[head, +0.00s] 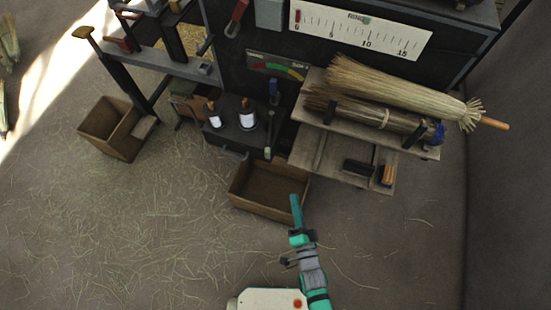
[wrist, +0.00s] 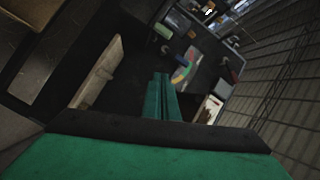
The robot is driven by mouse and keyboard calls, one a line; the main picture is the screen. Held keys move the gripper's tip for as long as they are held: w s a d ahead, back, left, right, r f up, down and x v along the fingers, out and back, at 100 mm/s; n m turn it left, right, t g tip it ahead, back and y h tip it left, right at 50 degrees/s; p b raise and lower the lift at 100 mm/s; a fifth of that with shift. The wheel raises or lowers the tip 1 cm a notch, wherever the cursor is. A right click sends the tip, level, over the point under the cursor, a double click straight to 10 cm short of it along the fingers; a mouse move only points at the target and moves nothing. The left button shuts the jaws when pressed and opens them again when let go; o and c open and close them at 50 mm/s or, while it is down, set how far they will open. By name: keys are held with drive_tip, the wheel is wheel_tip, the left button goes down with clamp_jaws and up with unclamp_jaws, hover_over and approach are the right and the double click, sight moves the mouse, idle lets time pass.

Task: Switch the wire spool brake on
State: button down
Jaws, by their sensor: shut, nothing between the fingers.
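My gripper (head: 296,208) is teal and shut, with nothing in it. In the head view it is in front of the right part of an open wooden box, below the dark bench. In the wrist view its closed fingers (wrist: 164,96) point toward the dark machine front. A blue-topped lever (head: 274,91) stands upright on the machine, above the gripper and apart from it.
The open wooden box (head: 240,199) sits on the floor below the bench; another box (head: 104,127) stands at left. A wooden shelf (head: 314,102) holds broom straw (head: 390,88) at right. A coloured dial (head: 277,66) is on the panel. The straw-littered floor at left front is clear.

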drive_tip(key=w+a+f+m, duration=0.1)
drive_tip(key=w+f+m, duration=0.2)
drive_tip(key=w+m, duration=0.2)
drive_tip(key=w, duration=0.3)
drive_tip(key=shift+f+t, duration=0.15)
drive_tip(key=shift+t, duration=0.15)
drive_tip(key=shift+w+a, duration=0.15)
drive_tip(key=w+a, duration=0.6)
drive_tip(key=w, duration=0.4)
